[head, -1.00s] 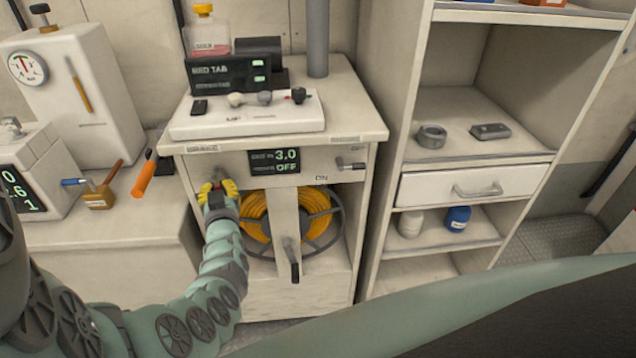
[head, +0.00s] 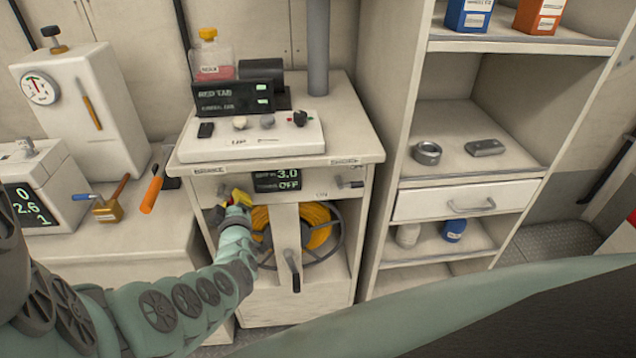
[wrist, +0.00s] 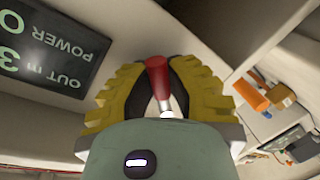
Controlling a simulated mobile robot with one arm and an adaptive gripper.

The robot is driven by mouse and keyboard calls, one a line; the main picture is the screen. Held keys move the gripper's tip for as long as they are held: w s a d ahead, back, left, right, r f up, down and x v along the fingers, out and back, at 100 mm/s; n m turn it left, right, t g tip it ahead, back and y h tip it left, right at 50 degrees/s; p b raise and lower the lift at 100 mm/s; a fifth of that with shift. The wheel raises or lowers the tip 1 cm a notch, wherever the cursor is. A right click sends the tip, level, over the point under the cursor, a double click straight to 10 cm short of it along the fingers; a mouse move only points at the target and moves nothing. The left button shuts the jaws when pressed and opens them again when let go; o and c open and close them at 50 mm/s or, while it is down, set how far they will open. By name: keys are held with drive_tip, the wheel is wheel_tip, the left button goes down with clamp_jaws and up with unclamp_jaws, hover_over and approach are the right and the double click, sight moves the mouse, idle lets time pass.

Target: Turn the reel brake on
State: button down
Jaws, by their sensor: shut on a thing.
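The reel cabinet (head: 343,120) has a front panel with a BRAKE label at its left end and an ON label at its right. My gripper (head: 236,196) is at the left part of this panel, below the BRAKE label. In the wrist view its yellow ridged fingers (wrist: 160,88) are closed around a red-tipped lever (wrist: 158,72) with a pale metal shaft. The fingers hide much of the lever. The display (head: 277,180) reads 3.0 and OFF. The reel (head: 318,224) with yellow line sits in the bay below, partly behind my gripper and a post.
A crank handle (head: 293,270) juts out in front of the reel. A small dark lever (head: 350,184) is at the panel's right. An orange-handled tool (head: 152,192) lies on the left bench. A shelf unit (head: 400,150) stands to the right.

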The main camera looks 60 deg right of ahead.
sight(239, 186)
drive_tip(key=n, duration=0.1)
drive_tip(key=r+n+p, duration=0.1)
drive_tip(key=n, duration=0.1)
drive_tip(key=shift+s+d+r+g, duration=0.15)
drive_tip(key=shift+s+d+g, duration=0.1)
drive_tip(key=shift+g, duration=0.15)
drive_tip(key=shift+s+d+r+n+g+h, duration=0.1)
drive_tip(key=shift+r+n+g+h, duration=0.25)
drive_tip(key=shift+n, duration=0.7)
drive_tip(key=shift+s+r+n+g+h, duration=0.15)
drive_tip(key=shift+r+n, duration=0.25)
drive_tip(key=shift+n, duration=0.65)
drive_tip(key=shift+w+r, duration=0.1)
drive_tip(key=c, duration=0.9)
unclamp_jaws()
